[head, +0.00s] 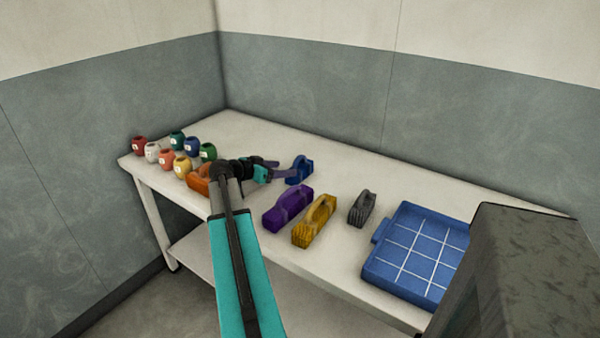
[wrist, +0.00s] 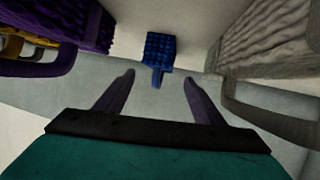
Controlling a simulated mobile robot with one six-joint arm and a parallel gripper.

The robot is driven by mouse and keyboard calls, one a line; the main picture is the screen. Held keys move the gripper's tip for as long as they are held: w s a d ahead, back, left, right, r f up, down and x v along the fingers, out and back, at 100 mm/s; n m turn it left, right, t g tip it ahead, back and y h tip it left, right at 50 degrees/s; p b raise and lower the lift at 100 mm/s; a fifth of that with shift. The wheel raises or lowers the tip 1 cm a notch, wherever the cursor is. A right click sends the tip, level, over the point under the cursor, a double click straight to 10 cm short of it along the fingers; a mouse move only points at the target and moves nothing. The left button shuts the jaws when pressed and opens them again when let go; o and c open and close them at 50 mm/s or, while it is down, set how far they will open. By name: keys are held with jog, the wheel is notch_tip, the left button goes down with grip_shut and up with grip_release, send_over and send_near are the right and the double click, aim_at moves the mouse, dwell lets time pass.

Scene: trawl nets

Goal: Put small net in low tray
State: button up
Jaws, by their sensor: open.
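A small blue net bundle (head: 301,166) with a handle lies on the table just ahead of my gripper (head: 284,171). It shows in the wrist view (wrist: 160,50), centred beyond and between the fingertips (wrist: 159,76), with its handle towards me. My gripper is open, and nothing is between its fingers. The low tray (head: 376,272) is blue with a white grid and lies at the right of the table. Its right side is partly hidden by a dark block in front, and it looks empty where visible.
A purple bundle (head: 284,210), a yellow bundle (head: 318,222) and a dark grey bundle (head: 360,210) lie between my gripper and the tray. A pale bundle (wrist: 275,45) is close on the right in the wrist view. Several coloured pots (head: 166,158) stand at the left end.

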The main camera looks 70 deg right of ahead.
jog(key=shift+p+x, duration=0.75)
jog(key=shift+x, duration=1.85)
jog(key=shift+s+a, duration=0.1)
jog(key=shift+s, duration=0.1)
jog(key=c, duration=1.3)
jog(key=shift+r, duration=0.1)
jog(key=shift+r+b, duration=0.65)
jog(key=shift+r, duration=4.25)
